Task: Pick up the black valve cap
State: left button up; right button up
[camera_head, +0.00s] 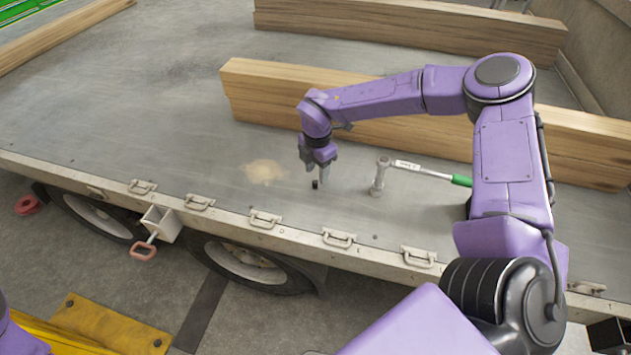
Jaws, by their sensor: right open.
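The black valve cap (315,184) is a small dark cylinder on the grey trailer bed (150,110), near its front edge. My right gripper (318,177) points down right above the cap, with its fingertips on either side of it or just over it. The gripper is open. I cannot tell whether the fingers touch the cap. Of my left arm only a purple part shows at the lower left edge; its gripper is out of the picture.
A torque wrench (425,171) with a green handle lies just right of my right gripper. A long wooden beam (270,95) lies behind it, another beam (420,25) farther back. Metal latches (265,219) line the bed's front edge.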

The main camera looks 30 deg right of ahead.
aim_at(315, 181)
jog(key=f, duration=0.4)
jog(key=shift+w+a+f+p, duration=0.1)
jog(key=shift+w+f+p, duration=0.2)
jog(key=shift+w+f, duration=0.1)
jog(key=shift+s+r, duration=0.1)
jog(key=shift+s, duration=0.1)
grip_shut()
jog(key=shift+w, duration=0.1)
